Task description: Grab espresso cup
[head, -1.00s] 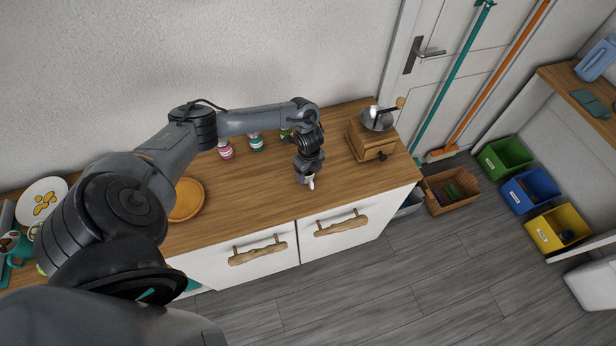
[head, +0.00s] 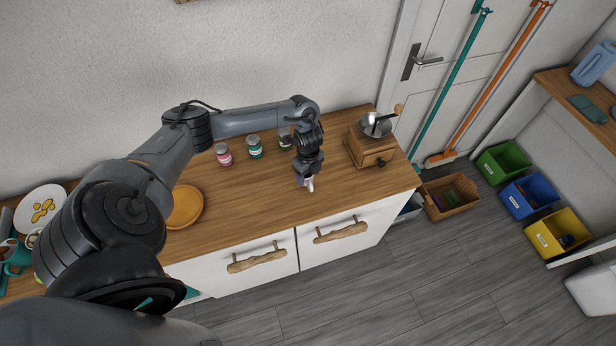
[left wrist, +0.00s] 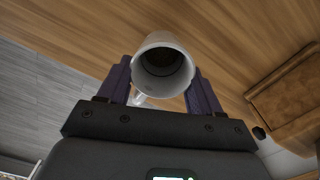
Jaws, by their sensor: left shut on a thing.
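The white espresso cup (left wrist: 163,42) shows in the left wrist view between the two fingers, with its round mouth facing the camera and a handle at its lower left. In the head view only a small white part of the cup (head: 310,185) shows below the fingers. My left gripper (head: 307,180) is shut on the cup over the front part of the wooden counter. Its fingers (left wrist: 164,85) lie on both sides of the cup. I cannot tell whether the cup touches the counter. My right gripper is not in view.
A wooden coffee grinder (head: 369,150) stands right of the gripper. Pink (head: 223,154), teal (head: 255,147) and dark (head: 285,139) jars stand at the back. An orange plate (head: 186,206) lies left. The counter (head: 250,195) between plate and gripper is clear.

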